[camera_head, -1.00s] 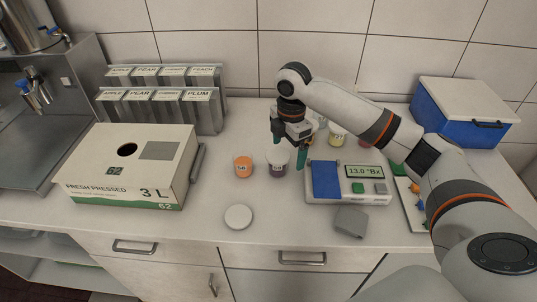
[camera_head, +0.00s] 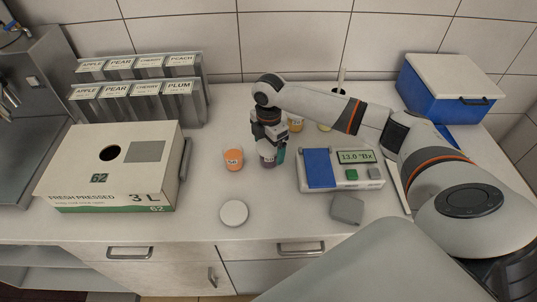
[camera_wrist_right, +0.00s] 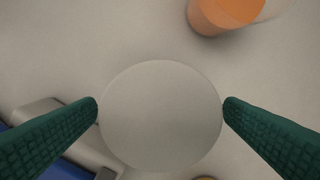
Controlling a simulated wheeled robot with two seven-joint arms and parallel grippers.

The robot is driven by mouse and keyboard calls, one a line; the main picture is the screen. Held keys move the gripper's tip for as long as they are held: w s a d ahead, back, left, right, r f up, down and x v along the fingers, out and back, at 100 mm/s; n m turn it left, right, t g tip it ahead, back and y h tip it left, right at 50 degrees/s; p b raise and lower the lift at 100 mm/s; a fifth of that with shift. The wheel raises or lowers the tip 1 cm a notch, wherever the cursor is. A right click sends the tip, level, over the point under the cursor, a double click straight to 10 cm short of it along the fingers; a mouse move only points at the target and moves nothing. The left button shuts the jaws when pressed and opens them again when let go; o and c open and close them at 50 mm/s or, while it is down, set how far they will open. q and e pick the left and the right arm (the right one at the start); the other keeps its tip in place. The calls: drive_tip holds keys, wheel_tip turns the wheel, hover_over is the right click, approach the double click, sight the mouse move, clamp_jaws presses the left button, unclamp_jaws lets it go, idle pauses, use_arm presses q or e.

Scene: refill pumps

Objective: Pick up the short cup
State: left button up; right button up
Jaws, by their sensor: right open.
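A small lidded cup with dark contents (camera_head: 268,161) stands upright on the counter, partly hidden by my right gripper (camera_head: 271,153). My right gripper points down over this cup and is open. In the wrist view its green fingers (camera_wrist_right: 161,108) lie on both sides of a round pale lid (camera_wrist_right: 160,125), with no clear grip on it. Which cup is the short one is hard to tell. My left gripper is out of view.
A loose white lid (camera_head: 233,213) lies in front of the cups. A refractometer box (camera_head: 341,170) and a grey block (camera_head: 346,208) are to the right. A juice carton (camera_head: 112,170) stands left, a blue cooler (camera_head: 447,92) back right. Other cups (camera_head: 296,125) stand behind my gripper.

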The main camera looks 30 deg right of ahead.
drive_tip(key=shift+f, duration=1.35)
drive_tip(key=c, duration=1.1)
drive_tip(key=shift+r, duration=0.15)
